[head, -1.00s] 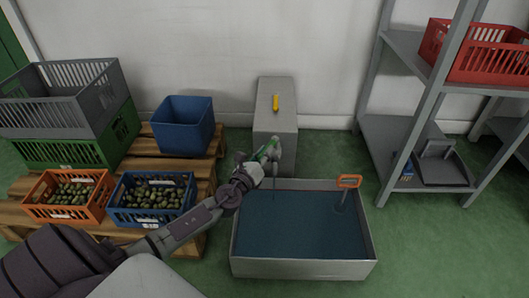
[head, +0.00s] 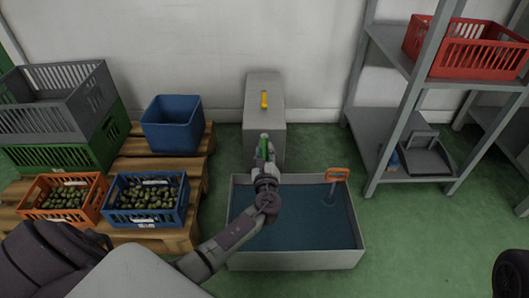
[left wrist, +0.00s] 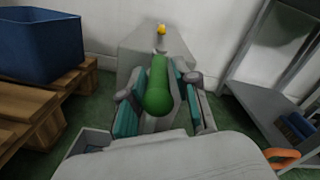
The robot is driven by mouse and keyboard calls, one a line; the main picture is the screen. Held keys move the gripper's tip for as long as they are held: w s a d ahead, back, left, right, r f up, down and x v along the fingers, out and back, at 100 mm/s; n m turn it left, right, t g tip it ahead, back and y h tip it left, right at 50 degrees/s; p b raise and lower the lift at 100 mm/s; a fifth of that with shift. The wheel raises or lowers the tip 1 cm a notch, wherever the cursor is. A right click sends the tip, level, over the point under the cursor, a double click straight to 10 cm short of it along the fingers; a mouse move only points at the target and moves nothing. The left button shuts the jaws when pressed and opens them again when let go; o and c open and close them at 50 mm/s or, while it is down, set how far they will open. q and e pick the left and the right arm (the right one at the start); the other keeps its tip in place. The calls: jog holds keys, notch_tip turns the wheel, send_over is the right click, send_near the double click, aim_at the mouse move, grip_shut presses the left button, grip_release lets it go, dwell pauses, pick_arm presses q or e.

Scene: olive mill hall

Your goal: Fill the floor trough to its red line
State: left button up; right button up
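The grey floor trough (head: 296,261) holds dark blue water (head: 300,232). Its red line cannot be made out clearly now. A grey pedestal (head: 265,88) stands behind it, with a yellow handle (head: 264,99) on top and a green handle (head: 264,143) at its trough side. My left gripper (head: 265,163) is at the green handle, over the trough's back edge. In the left wrist view, the green handle (left wrist: 158,92) lies between the teal-padded fingers (left wrist: 160,105), with some space visible beside it. The fingers look open. My right gripper is not in view.
An orange-handled thing (head: 337,174) stands in the trough's back right corner. A pallet (head: 190,160) with crates and a blue bin (head: 178,125) is at left. A grey shelf unit (head: 395,135) with a red crate (head: 466,50) is at right. Green floor is clear around the trough's front right.

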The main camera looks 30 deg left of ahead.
pick_arm(q)
jog(key=shift+o, duration=0.5)
jog(key=shift+s+d, duration=0.15)
jog(key=shift+s, duration=0.05)
jog(key=v, duration=1.1)
jog(key=shift+s, duration=0.3)
